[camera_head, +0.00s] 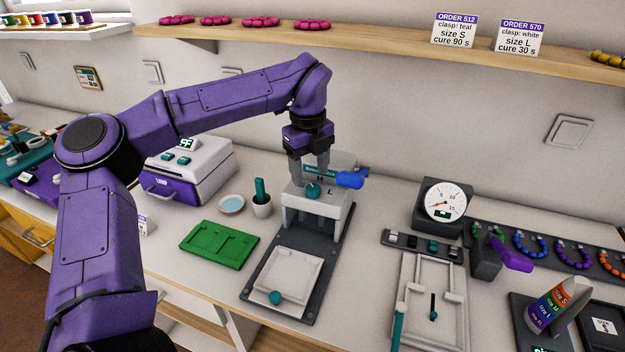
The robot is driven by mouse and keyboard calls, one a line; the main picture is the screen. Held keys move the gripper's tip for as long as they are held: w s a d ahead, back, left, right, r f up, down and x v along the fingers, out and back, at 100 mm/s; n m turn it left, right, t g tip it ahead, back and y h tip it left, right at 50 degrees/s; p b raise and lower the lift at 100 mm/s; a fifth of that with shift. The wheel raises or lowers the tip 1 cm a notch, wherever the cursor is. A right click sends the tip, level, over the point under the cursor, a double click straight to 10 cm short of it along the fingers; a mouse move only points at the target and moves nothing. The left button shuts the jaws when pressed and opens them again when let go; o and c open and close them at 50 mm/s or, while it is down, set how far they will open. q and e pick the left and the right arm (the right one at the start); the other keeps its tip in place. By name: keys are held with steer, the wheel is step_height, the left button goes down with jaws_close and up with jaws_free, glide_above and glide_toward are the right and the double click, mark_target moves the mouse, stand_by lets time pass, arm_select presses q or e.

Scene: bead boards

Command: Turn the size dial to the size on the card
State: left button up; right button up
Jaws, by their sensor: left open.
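The size dial, a teal knob (313,190), sits on top of a white and grey press (318,210). The letters M and L show beside it; its exact setting is too small to tell. My left gripper (309,178) is open, pointing down just above and behind the knob, with its grey fingers apart. I cannot tell whether they touch the knob. Two cards stand on the shelf: order 512 (454,31) reads teal clasp, size S, cure 90 s; order 570 (519,37) reads white clasp, size L, cure 30 s. My right gripper is out of view.
A blue-ended lever (348,179) is close beside the gripper. A white and purple oven (190,170), a green tray (219,244) and a mortar (262,205) stand left of the press. A gauge (444,202) and a bead board (590,262) stand right.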

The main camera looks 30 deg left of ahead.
mark_target(313, 186)
arm_select(q)
steer(key=f, duration=0.2)
steer(key=w+f, duration=0.1)
steer(key=f, duration=0.1)
steer(key=shift+w+f, duration=0.15)
steer(key=shift+f, duration=0.2)
steer(key=shift+s, duration=0.3)
steer(key=shift+w+d+f, duration=0.1)
steer(key=shift+w, duration=0.05)
steer(key=c, duration=1)
steer(key=shift+c, duration=0.2)
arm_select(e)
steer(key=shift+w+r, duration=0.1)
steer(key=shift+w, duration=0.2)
